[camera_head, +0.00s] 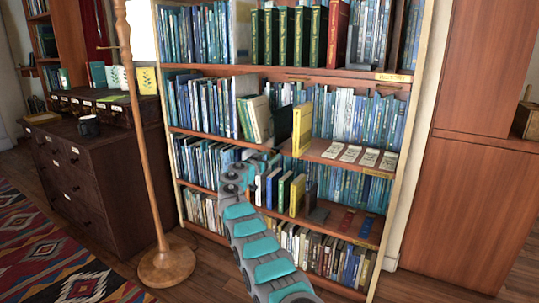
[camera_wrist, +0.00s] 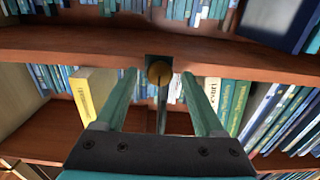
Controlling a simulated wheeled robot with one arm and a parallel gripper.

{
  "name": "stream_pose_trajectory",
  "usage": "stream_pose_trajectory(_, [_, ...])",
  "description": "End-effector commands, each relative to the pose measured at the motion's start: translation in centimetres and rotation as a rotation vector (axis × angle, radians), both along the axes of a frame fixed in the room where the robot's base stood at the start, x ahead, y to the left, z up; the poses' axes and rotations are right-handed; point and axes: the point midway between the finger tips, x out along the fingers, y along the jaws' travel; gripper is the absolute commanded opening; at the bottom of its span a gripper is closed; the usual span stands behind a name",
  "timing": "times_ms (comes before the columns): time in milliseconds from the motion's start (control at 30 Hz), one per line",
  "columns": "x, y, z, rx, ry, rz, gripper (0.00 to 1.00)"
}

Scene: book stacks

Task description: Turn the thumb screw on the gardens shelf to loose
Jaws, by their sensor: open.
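A round brass-coloured thumb screw (camera_wrist: 159,73) sits on a dark square plate at the front edge of a wooden shelf board (camera_wrist: 90,42) in the wrist view. My gripper (camera_wrist: 159,78) is open, with one teal finger to the left of the screw and one to the right. Whether either finger touches it I cannot tell. A thin grey upright piece shows below the screw between the fingers. In the head view my arm reaches to the bookcase's left middle, and the screw cannot be made out. The shelf labels are too small to read there.
A yellow book (camera_wrist: 92,90) stands left of my fingers, and more books (camera_wrist: 235,105) stand close on the right. In the head view, a wooden floor lamp (camera_head: 166,263) stands left of the bookcase, beside a dark chest of drawers (camera_head: 85,165). Bare floor shows at the right.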

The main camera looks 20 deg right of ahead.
Motion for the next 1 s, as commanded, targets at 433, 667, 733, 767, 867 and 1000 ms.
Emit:
stream_pose_trajectory(433, [0.08, -0.23, -0.05, -0.001, 0.0, -0.001, 0.66])
stream_pose_trajectory(667, [0.07, -0.24, -0.06, -0.001, 0.0, -0.001, 0.4])
stream_pose_trajectory(733, [0.07, -0.24, -0.05, -0.001, 0.0, -0.001, 0.32])
stream_pose_trajectory(767, [0.07, -0.24, -0.05, -0.001, 0.0, -0.001, 0.29])
stream_pose_trajectory(867, [0.07, -0.22, -0.05, -0.001, 0.0, -0.001, 0.18])
stream_pose_trajectory(1000, [0.08, -0.22, -0.05, -0.001, 0.0, -0.001, 0.02])
